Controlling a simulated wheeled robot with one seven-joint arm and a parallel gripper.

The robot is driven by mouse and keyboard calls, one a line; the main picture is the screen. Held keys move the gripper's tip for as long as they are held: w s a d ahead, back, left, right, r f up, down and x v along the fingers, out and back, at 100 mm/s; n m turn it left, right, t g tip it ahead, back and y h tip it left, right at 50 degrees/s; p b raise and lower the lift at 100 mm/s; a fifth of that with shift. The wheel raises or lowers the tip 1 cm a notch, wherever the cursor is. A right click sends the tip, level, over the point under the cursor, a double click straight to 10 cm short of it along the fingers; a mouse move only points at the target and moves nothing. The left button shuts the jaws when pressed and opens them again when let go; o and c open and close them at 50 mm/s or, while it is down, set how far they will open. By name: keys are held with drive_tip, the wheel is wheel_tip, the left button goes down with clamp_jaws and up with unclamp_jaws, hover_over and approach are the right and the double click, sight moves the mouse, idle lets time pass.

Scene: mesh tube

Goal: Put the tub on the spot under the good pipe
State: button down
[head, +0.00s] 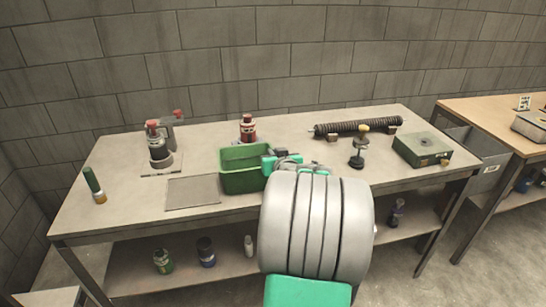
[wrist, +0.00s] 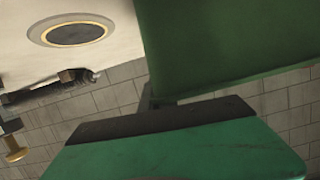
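The green tub (head: 240,182) is at the middle of the workbench, towards its front. My gripper (head: 272,163) is at the tub's right side; my arm hides part of that area. In the wrist view the green tub (wrist: 230,45) fills the upper right, close to one dark-padded green finger (wrist: 165,120). The other finger is not clear, so I cannot tell whether the tub's wall is gripped. A black ribbed pipe (head: 350,128) lies at the back right on small supports. A round dark spot with a pale ring (wrist: 75,34) shows in the wrist view.
A flat grey plate (head: 193,190) lies left of the tub. Behind are a red-topped device (head: 158,150) and a red bottle (head: 248,128). A small dark stand (head: 357,153) and a green box (head: 422,150) are at the right. A green-topped cylinder (head: 93,184) stands far left.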

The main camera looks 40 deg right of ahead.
drive_tip(key=c, duration=2.1)
unclamp_jaws()
drive_tip(key=shift+f, duration=0.2)
drive_tip(key=o, duration=0.5)
drive_tip(key=shift+c, duration=0.2)
drive_tip(key=shift+r, duration=0.15)
